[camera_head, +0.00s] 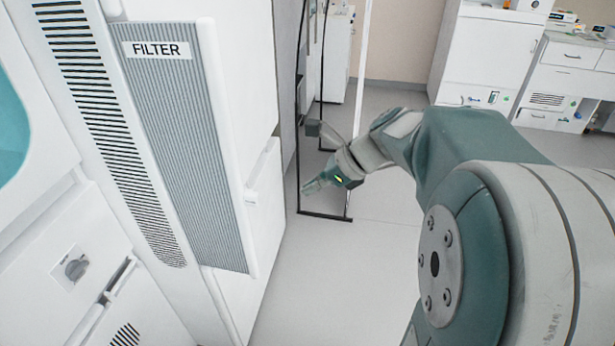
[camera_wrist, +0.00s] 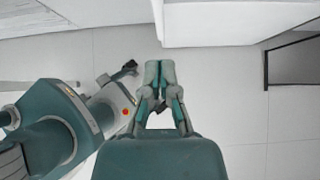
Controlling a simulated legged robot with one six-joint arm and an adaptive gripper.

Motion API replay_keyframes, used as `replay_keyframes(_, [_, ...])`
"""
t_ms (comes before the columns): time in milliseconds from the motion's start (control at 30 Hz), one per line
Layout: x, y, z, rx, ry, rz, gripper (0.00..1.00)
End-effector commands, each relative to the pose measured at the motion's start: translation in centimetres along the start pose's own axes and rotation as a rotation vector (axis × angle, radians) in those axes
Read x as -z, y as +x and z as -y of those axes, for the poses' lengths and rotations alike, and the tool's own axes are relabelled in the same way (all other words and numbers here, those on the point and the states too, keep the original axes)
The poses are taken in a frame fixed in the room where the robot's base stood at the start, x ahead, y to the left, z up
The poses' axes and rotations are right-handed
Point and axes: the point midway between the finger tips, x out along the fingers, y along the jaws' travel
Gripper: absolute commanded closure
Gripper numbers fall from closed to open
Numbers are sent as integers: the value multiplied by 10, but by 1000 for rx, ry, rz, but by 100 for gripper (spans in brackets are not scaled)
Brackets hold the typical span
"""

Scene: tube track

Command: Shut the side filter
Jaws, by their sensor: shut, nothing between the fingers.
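The side filter (camera_head: 185,130) is a tall grey ribbed panel with a white edge and a "FILTER" label, on the white machine at the left of the head view. Its white right edge stands out from the machine's side, so it looks ajar; how far is hard to tell. My gripper (camera_head: 308,188) is to the right of the filter's lower part, apart from it, over the floor. In the wrist view my gripper (camera_wrist: 160,70) has its fingers together with nothing between them. A white panel edge (camera_wrist: 185,22) lies just beyond the fingertips there; which part it is I cannot tell.
A vented strip (camera_head: 108,125) runs left of the filter. A knob (camera_head: 75,268) is on the machine's lower front. A thin dark frame (camera_head: 325,215) stands on the floor by my gripper. White cabinets (camera_head: 490,60) are at the back right. The floor (camera_head: 385,260) between is clear.

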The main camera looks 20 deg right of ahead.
Motion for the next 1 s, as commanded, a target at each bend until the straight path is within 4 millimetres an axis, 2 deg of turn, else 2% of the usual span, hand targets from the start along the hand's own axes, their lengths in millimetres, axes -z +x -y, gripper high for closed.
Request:
replay_keyframes(33, [0,11,-1,-6,-1,-1,100])
replay_keyframes(333, [1,67,-1,-6,0,-3,100])
replay_keyframes(433, [-13,78,-1,-3,-7,-2,100])
replay_keyframes(633, [-26,91,-1,-1,-4,-2,100])
replay_keyframes(1000, [-28,92,0,0,-3,-1,100])
